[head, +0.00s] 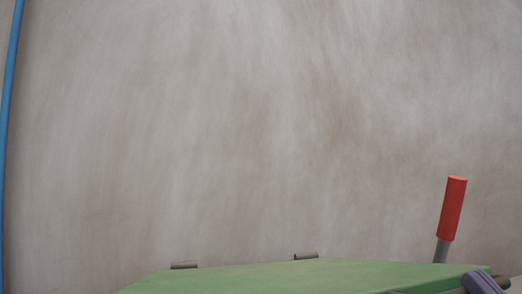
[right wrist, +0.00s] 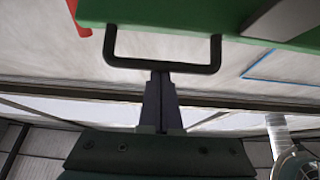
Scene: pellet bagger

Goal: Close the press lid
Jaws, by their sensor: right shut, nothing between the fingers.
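The green press lid (head: 300,276) shows at the bottom of the head view as a nearly flat, shallow surface, with its near part cut off by the frame. In the right wrist view the lid (right wrist: 170,12) fills the top, with a black bar handle (right wrist: 162,66) on its edge. My right gripper (right wrist: 161,76) is shut and empty, its fingertips at the middle of the handle bar; whether they touch it I cannot tell. In the head view a part of my right gripper (head: 484,283) shows at the lid's right corner. My left gripper is out of view. The press body is hidden.
Two small brown hinge-like pieces (head: 184,265) (head: 306,256) sit at the lid's far edge. A red-gripped lever (head: 453,208) stands up at the right.

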